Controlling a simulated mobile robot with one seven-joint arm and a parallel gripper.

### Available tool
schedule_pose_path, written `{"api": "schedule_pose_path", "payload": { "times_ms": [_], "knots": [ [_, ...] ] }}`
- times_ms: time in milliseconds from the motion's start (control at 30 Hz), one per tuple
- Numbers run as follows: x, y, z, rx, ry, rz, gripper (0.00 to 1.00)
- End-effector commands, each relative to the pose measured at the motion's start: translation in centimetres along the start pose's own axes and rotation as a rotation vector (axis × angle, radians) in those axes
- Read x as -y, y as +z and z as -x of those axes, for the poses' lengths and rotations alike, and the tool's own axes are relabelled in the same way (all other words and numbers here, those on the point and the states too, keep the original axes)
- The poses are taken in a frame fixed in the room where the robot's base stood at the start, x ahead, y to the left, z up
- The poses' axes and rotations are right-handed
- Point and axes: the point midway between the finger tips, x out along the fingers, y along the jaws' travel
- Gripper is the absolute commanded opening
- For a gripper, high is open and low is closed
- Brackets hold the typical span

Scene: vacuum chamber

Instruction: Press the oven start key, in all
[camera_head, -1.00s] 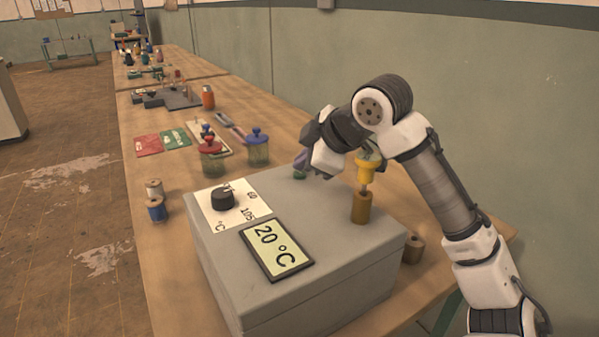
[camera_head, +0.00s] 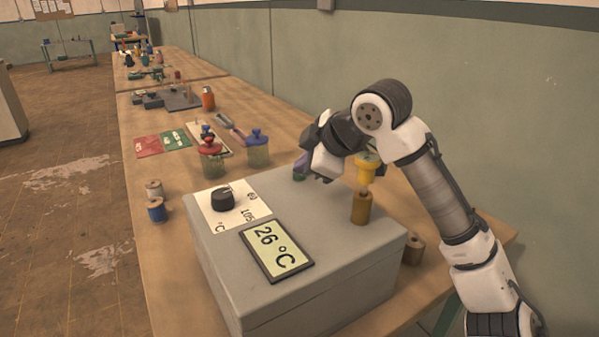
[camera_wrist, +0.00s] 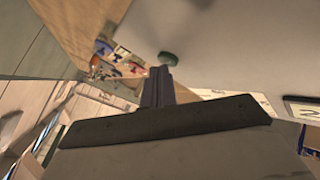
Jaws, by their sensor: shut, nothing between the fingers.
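The oven is a grey box (camera_head: 215,265) on the bench. Its display (camera_head: 277,249) reads 26 °C, and a black dial (camera_head: 223,199) sits on a white scale plate. A small green round key (camera_head: 299,177) is on the far part of the box top, partly hidden by my gripper in the head view. The key also shows in the wrist view (camera_wrist: 168,58), just beyond my fingertips. My gripper (camera_head: 301,164) is shut and empty, its purple-grey fingers (camera_wrist: 160,76) close by the key. I cannot tell whether they touch it.
A brown cylinder with a yellow top piece (camera_head: 366,172) stands on the box, close to my arm. Red-lidded (camera_head: 210,159) and blue-lidded (camera_head: 258,150) jars stand behind the box. Spools (camera_head: 156,210) stand at left; another (camera_head: 413,250) stands at right. A wall runs along the right.

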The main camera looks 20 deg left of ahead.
Motion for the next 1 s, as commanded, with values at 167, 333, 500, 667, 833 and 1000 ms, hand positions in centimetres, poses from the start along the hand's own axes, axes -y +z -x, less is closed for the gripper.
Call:
{"api": "schedule_pose_path", "payload": {
  "times_ms": [167, 333, 500, 667, 833, 1000],
  "knots": [
    [-0.6, -0.6, 0.8, -0.001, 0.000, 0.000, 0.00],
    [-0.8, -0.8, 1.1, 0.000, 0.000, 0.000, 0.00],
    [-0.8, -0.8, 1.0, 0.000, 0.000, 0.000, 0.00],
    [-0.9, -0.9, 1.2, 0.000, 0.000, 0.000, 0.00],
    [-1.6, -1.7, 2.2, -0.001, -0.001, 0.000, 0.00],
    [-2.6, -2.6, 3.5, -0.002, 0.000, 0.000, 0.00]
  ]
}}
